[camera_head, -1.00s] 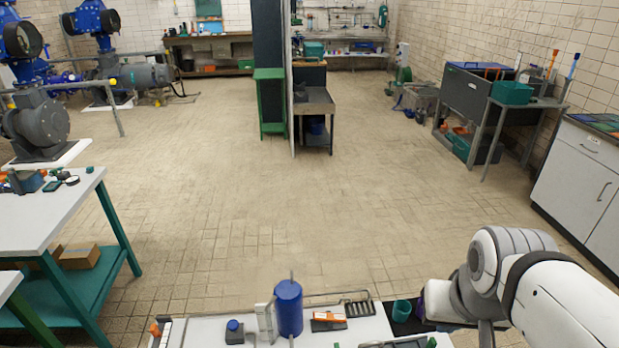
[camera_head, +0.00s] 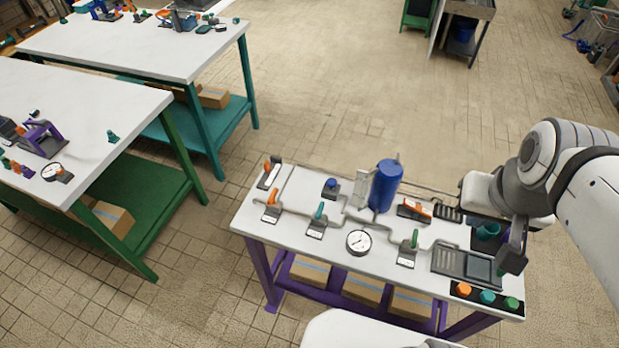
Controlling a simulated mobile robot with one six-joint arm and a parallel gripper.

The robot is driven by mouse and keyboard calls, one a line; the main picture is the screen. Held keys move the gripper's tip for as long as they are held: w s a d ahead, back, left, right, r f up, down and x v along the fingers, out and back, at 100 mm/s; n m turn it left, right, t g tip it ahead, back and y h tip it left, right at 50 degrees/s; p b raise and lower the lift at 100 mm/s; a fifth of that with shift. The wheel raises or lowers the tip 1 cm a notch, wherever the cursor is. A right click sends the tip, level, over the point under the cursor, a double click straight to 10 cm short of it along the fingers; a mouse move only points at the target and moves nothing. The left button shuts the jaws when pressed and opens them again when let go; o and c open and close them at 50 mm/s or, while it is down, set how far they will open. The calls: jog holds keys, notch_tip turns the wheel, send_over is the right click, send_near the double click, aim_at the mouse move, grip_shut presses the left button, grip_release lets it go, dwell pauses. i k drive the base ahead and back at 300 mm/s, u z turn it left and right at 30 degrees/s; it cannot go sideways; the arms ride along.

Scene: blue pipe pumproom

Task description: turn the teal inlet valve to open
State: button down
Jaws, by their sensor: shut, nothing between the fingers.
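The teal inlet valve (camera_head: 319,211) is a small teal lever on a dark base with a pale label, on the white bench (camera_head: 338,262) in front of me. Its lever stands up and leans slightly; its exact turn is too small to tell. An orange-handled valve (camera_head: 272,199) is to its left and a green-handled valve (camera_head: 414,240) to its right. My gripper (camera_head: 512,260) is shut and empty above the bench's right end, pointing down. It is well right of the teal valve and touches no valve.
A blue tank (camera_head: 385,187) stands behind the valves. A round gauge (camera_head: 358,241) lies between the teal and green valves. Orange, teal and green buttons (camera_head: 487,297) sit at the bench's front right corner. A green-legged table (camera_head: 110,112) stands to the left, with open floor between.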

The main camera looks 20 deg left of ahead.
aim_at(319, 215)
jog(key=u, duration=1.15)
jog(key=k, duration=0.45)
jog(key=z, duration=0.1)
jog(key=i, duration=0.45)
jog(key=u, duration=0.15)
